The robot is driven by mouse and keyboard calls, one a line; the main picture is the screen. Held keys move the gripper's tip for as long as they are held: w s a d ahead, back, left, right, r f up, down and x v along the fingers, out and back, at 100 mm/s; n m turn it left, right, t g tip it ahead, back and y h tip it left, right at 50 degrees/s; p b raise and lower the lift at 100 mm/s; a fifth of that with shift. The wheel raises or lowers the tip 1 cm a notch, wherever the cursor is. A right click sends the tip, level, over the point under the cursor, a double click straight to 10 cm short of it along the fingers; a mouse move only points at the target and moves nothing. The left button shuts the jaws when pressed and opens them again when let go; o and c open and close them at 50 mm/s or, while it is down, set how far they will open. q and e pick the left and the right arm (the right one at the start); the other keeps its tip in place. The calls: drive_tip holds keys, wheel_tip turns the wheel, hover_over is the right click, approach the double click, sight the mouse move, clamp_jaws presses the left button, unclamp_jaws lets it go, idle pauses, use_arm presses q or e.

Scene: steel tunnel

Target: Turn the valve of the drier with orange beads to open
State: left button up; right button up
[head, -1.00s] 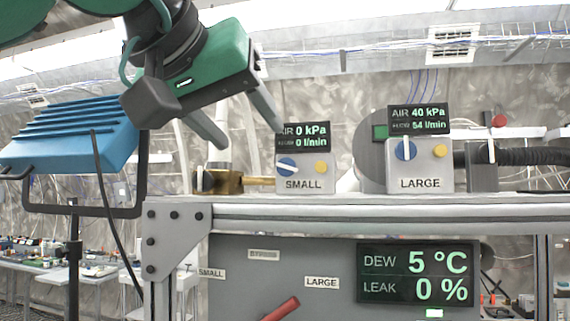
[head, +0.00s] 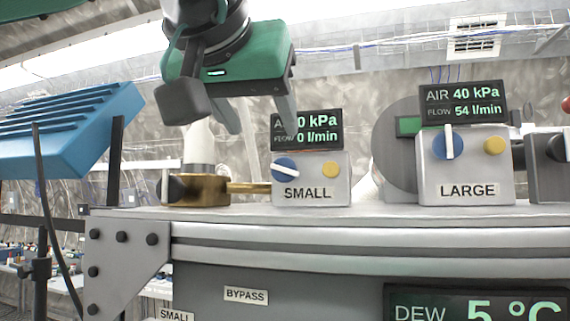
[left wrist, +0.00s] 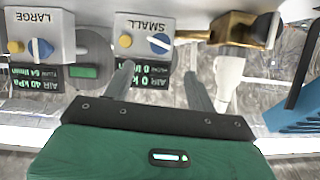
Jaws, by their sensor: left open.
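My left gripper (head: 262,122) is open and empty, pointing down from above the grey SMALL box (head: 312,187). One finger covers part of its display. In the left wrist view, the fingers (left wrist: 157,80) reach towards the SMALL box (left wrist: 140,25) from the display side, spread apart. The SMALL blue knob (head: 286,169) has its white bar nearly level; its display (head: 320,130) shows 0 l/min. The LARGE box (head: 465,182) has a blue knob (head: 449,145) with an upright bar; it reads 40 kPa, 54 l/min. No orange beads are visible. My right gripper is out of view.
A brass fitting (head: 202,190) with a white pipe stands left of the SMALL box. The boxes stand on a metal frame (head: 330,230). Below it are a BYPASS label (head: 246,295) and a DEW display (head: 440,308).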

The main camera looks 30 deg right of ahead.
sight(282, 167)
use_arm(q)
drive_tip(key=p+x, duration=0.1)
drive_tip(key=x, duration=0.4)
drive_tip(key=shift+r+p, duration=0.1)
drive_tip(key=shift+p, duration=0.3)
drive_tip(key=p+x, duration=0.1)
drive_tip(key=x, duration=0.4)
drive_tip(key=shift+w, duration=0.1)
drive_tip(key=shift+w+d+f+p, duration=0.2)
drive_tip(key=shift+w+d+p, duration=0.05)
drive_tip(key=shift+d+p, duration=0.15)
drive_tip(key=shift+w+f, duration=0.1)
drive_tip(key=shift+f, duration=0.05)
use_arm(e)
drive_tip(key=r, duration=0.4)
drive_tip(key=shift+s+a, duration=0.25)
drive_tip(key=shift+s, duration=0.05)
use_arm(q)
drive_tip(key=shift+d, duration=0.1)
drive_tip(key=c, duration=1)
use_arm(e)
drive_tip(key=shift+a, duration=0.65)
